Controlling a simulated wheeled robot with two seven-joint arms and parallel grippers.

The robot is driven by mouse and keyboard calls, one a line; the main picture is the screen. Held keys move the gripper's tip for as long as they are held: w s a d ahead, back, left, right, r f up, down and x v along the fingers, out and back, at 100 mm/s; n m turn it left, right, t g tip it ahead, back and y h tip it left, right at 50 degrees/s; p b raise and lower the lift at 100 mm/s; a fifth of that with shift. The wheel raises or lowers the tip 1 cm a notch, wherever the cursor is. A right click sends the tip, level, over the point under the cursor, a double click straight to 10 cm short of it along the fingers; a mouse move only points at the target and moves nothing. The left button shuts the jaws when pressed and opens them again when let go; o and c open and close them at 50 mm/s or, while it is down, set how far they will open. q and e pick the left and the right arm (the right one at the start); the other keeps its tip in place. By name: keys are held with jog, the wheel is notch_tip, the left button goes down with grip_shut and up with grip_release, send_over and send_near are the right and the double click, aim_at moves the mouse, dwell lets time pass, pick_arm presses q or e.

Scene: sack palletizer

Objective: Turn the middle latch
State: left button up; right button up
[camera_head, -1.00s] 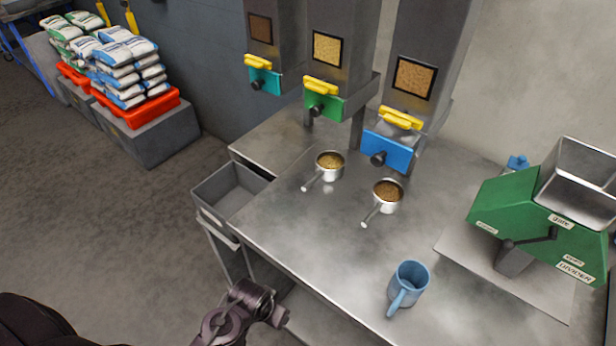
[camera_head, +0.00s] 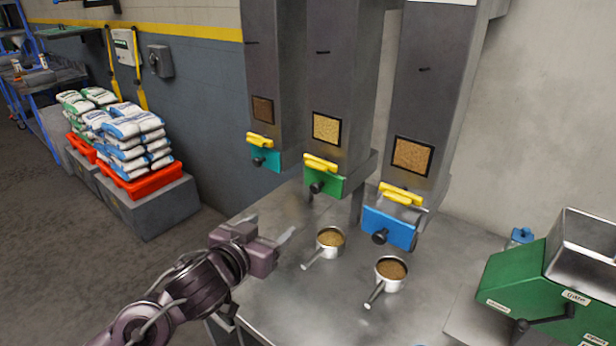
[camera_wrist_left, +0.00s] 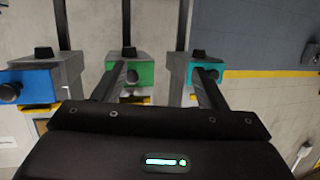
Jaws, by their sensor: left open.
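Three grey hoppers hang over the bench, each with a yellow latch above a coloured drawer front. The middle latch (camera_head: 320,162) is a yellow bar lying across the middle hopper, above a green front (camera_head: 325,185) with a black knob. The green front (camera_wrist_left: 145,72) also shows in the left wrist view, between my fingers, with a bit of the yellow latch (camera_wrist_left: 137,101) below it. My left gripper (camera_head: 268,228) is open and empty, left of and below the middle latch, apart from it. My right gripper is not in view.
The left latch (camera_head: 260,141) and right latch (camera_head: 401,195) flank the middle one. Two scoops of grain, the left scoop (camera_head: 328,243) and right scoop (camera_head: 391,273), stand on the steel bench (camera_head: 290,285). A green machine (camera_head: 530,285) stands at the right.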

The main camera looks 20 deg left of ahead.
aim_at(314, 166)
pick_arm(q)
notch_tip(314, 166, up, 8)
jog(key=w+d+m+t+h, duration=0.2)
jog(key=h, duration=0.2)
jog(key=shift+h, duration=0.3)
jog(key=x, duration=0.2)
jog(key=p+x, duration=0.1)
jog(key=x, duration=0.1)
jog(key=r+x, duration=0.1)
jog(key=x, duration=0.1)
jog(key=shift+w+d+r+p, duration=0.1)
jog(key=shift+w+d+p, duration=0.1)
jog(key=shift+d+p, duration=0.15)
jog(key=shift+w+d, duration=0.15)
jog(key=shift+w, duration=0.4)
jog(key=shift+c, duration=0.4)
jog(key=c, duration=0.9)
jog(key=shift+m, duration=0.3)
